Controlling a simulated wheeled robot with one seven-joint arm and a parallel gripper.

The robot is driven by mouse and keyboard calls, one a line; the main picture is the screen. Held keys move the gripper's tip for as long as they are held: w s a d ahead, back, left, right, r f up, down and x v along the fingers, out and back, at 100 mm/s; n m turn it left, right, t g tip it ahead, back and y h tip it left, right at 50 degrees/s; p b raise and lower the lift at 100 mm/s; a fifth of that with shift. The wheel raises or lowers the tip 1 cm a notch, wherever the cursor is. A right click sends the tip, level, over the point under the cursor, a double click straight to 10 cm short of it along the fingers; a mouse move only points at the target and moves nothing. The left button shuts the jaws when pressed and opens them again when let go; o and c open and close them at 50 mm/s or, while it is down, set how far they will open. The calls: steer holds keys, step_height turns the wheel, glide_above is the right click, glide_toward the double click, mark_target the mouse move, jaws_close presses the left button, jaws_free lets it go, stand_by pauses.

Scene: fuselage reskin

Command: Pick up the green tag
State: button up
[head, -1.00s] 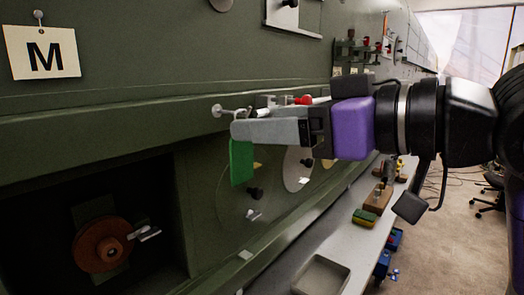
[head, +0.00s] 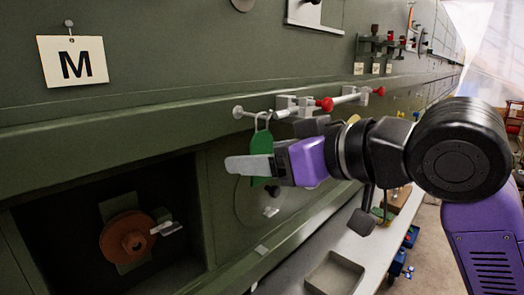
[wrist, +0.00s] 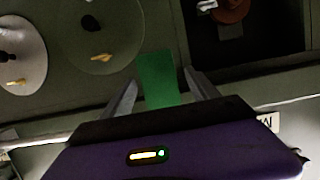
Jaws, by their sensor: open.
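The green tag (head: 261,146) hangs by a loop from a peg on the green wall, left of a rail with red-ended clamps. In the head view my gripper (head: 250,165) reaches across the tag's lower part, and a grey finger hides some of it. In the wrist view the green tag (wrist: 159,80) stands between the two grey fingers of my gripper (wrist: 160,88), with a gap showing on each side. The jaws are open, one finger left and one right of the tag.
A white card marked M (head: 73,62) hangs at the upper left. A dark recess holds an orange round part (head: 128,238). The clamp rail (head: 330,101) sits close above my gripper. A grey tray (head: 334,274) lies on the bench below.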

steer(key=c, duration=1.4)
steer(key=shift+r, duration=0.1)
